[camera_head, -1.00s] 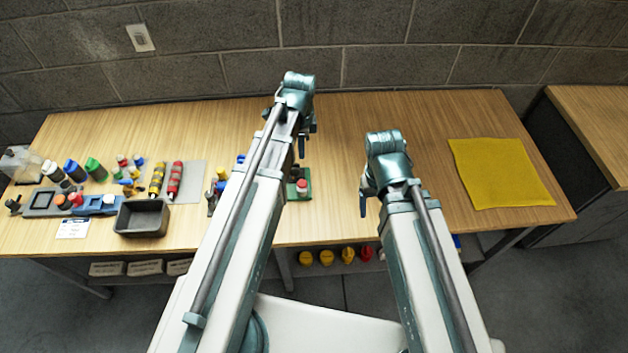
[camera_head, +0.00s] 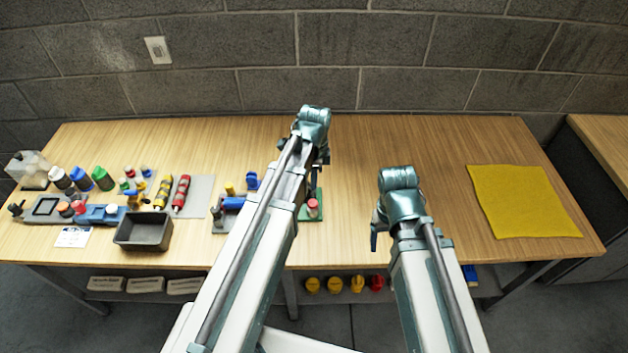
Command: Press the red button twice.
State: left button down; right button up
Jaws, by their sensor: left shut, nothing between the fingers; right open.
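The red button (camera_head: 313,206) sits on a green base (camera_head: 306,214) near the front middle of the table. My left arm covers the left part of the base. My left gripper (camera_head: 322,166) is shut and empty, and in the picture it shows just behind the button; I cannot tell its height above it. My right gripper (camera_head: 376,232) is open and empty, to the right of the button and apart from it.
The wooden table (camera_head: 440,150) is clear behind my arms. A yellow cloth (camera_head: 522,201) lies at the right. A dark tray (camera_head: 143,232), a grey device (camera_head: 47,207), red and yellow cylinders (camera_head: 181,193) and several small bottles stand at the left.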

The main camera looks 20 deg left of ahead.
aim_at(314, 204)
pick_arm(q)
notch_tip(314, 204, down, 8)
jog(key=b, duration=0.7)
notch_tip(314, 204, down, 2)
jog(key=shift+b, duration=0.95)
jog(key=shift+s+r, duration=0.1)
jog(key=shift+r, duration=0.1)
jog(key=shift+r+p, duration=0.75)
jog(key=shift+p, duration=0.2)
notch_tip(314, 204, up, 12)
jog(key=p, duration=1.2)
jog(key=shift+r+p, duration=0.25)
jog(key=shift+p, duration=0.05)
